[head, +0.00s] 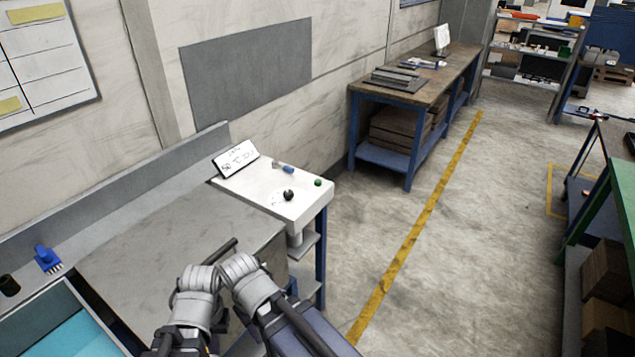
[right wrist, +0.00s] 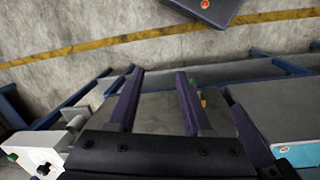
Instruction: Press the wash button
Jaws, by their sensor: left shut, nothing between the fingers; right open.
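A white stand (head: 258,190) against the wall carries a small round green button (head: 318,182) near its right corner and a round black knob (head: 288,195) near its front. I cannot read which control is the wash button. The stand also shows at the lower left of the right wrist view, with the green button (right wrist: 12,157) and black knob (right wrist: 44,167). My left gripper (head: 234,242) is shut and empty, a dark bar over the grey bench, left of and nearer than the stand. My right gripper (right wrist: 160,76) is open and empty, away from the stand.
A tilted sign (head: 235,159) and a small blue-handled item (head: 284,168) are at the stand's back. A grey bench (head: 170,232) adjoins it, with a blue brush (head: 46,258) and a blue basin (head: 60,335) at left. Open floor lies right.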

